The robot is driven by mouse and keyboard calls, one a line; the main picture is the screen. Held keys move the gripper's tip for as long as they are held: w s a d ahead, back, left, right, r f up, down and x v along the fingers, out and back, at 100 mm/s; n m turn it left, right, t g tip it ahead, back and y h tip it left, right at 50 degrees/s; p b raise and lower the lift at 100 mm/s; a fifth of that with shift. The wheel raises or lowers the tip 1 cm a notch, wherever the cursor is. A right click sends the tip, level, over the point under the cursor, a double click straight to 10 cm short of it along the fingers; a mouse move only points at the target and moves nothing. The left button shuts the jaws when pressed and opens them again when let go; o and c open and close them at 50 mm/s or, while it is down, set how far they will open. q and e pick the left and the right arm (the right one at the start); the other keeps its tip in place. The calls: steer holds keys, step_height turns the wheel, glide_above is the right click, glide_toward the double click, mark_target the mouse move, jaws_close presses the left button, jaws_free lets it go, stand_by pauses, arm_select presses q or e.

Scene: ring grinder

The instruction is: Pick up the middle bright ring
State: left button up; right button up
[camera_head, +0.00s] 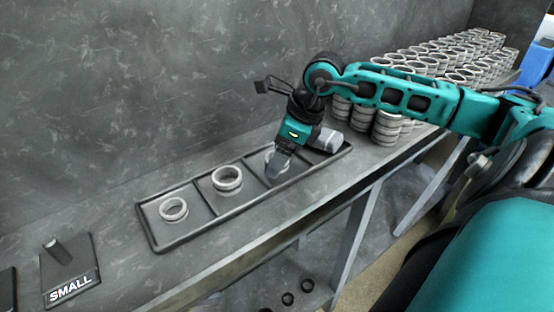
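A dark tray (190,233) with several compartments lies on the grey bench. The middle bright ring (227,179) lies in the second compartment from the left, in clear view. A smaller bright ring (173,209) lies in the leftmost compartment. Another bright ring (270,160) is in the third compartment, partly hidden by my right gripper. My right gripper (305,162) is over the right part of the tray, to the right of the middle ring. Its fingers appear spread, with no ring seen between them. My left gripper is not in view.
Stacks of rings (390,127) stand on the bench behind my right arm. A stand labelled SMALL (68,268) with a short peg is at the lower left. A grey wall (150,80) rises behind the bench. Dark rings (307,285) lie below the bench.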

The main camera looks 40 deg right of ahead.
steer(key=c, duration=1)
